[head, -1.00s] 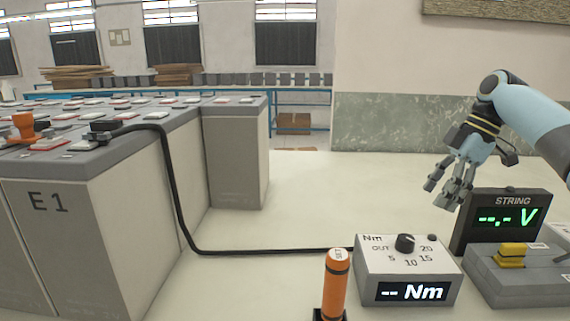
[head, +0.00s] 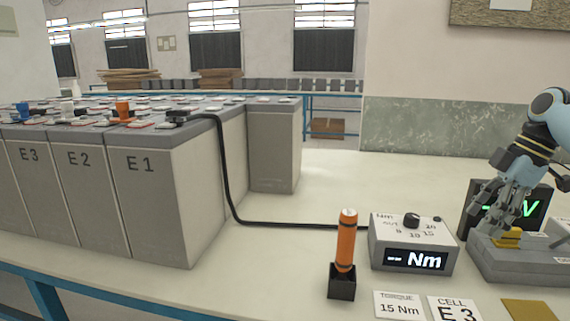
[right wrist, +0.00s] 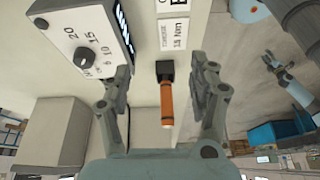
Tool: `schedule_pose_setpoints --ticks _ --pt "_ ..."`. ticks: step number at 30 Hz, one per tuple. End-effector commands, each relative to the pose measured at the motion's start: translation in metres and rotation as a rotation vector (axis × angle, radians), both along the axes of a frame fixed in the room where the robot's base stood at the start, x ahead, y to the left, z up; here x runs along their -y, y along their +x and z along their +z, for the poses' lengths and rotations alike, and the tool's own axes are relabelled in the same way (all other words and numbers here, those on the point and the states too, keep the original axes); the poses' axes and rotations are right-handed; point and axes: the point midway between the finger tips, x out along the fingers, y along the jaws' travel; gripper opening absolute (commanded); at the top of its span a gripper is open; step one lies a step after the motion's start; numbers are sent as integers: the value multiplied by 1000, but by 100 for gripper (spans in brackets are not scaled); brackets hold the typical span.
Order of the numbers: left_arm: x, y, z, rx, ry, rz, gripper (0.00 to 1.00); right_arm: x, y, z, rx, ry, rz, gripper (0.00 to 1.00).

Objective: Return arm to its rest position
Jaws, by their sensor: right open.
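My right gripper (head: 494,212) is at the right edge of the head view, in front of the voltage display (head: 532,205) and above the grey block with the yellow part (head: 507,238). In the right wrist view its two fingers (right wrist: 163,92) are spread apart with nothing held between them. The orange tool (head: 346,240) stands upright in a black holder; it also shows beyond the fingers in the right wrist view (right wrist: 167,103). My left gripper is not in the head view.
The torque box (head: 412,243) sits on the table, with a black cable (head: 230,190) running to the battery cells (head: 150,190) at left. Cards reading 15 Nm (head: 399,306) and E3 (head: 455,309) lie at the front. The table behind the box is clear.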

Motion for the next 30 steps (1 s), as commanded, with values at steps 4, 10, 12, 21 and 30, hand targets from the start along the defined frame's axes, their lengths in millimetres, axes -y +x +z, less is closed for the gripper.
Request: schedule_pose_setpoints --ticks 4,10,12,21,30 --pt "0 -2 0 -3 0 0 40 -10 -11 -21 -23 -32 -41 60" --pt "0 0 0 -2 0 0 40 -27 -36 -57 -52 -92 -130 60" --pt "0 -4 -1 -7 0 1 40 -35 -48 -71 -62 -117 -173 60" --pt "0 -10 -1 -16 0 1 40 -88 -149 -136 -67 -208 -489 60" --pt "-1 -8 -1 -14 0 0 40 -124 -254 -133 -18 -189 -878 60"
